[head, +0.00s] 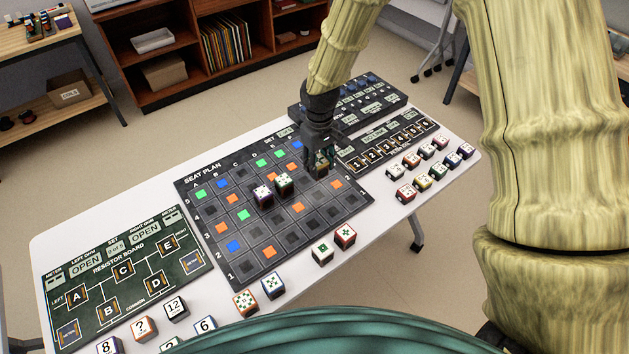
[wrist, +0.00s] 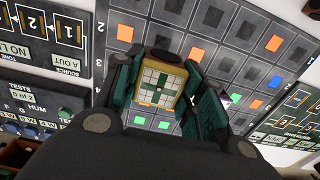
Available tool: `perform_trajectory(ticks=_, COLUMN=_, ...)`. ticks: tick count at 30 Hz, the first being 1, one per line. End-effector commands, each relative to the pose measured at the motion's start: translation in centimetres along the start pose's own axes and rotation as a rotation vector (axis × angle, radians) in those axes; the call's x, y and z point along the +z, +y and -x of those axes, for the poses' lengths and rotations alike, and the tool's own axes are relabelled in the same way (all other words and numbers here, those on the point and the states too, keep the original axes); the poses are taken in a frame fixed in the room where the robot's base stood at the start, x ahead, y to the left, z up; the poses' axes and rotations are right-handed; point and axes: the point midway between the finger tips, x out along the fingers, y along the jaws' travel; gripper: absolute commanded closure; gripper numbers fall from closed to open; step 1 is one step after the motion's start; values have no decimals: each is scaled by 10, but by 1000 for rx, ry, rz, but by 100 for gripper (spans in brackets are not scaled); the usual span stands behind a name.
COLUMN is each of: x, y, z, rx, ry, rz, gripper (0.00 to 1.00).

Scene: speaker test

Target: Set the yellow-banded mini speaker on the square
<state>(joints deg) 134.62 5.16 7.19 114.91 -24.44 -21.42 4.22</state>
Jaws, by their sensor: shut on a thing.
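My gripper (head: 320,150) is over the right rear part of the seat plan board (head: 181,186). The held speaker (head: 322,167) is partly covered by the fingers in the head view. I cannot tell whether it touches the board. The board has dark squares and some orange, blue and green ones; which square is meant is not clear.
Two cubes, a purple-banded one (head: 263,196) and a green-banded one (head: 284,184), stand on the board left of my gripper. A red-sided cube (head: 345,236) stands at its front edge. Several cubes stand at the table's right end. The resistor board (head: 125,275) lies left.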

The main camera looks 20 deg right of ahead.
Motion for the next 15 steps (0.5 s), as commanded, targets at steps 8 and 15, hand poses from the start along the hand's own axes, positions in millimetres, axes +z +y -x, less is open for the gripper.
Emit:
perform_trajectory(ticks=8, x=-4, y=0, z=-39, rx=-2, ry=-8, rz=2, gripper=91)
perform_trajectory(ticks=15, x=-6, y=2, z=-57, rx=-3, ry=-8, rz=0, gripper=91)
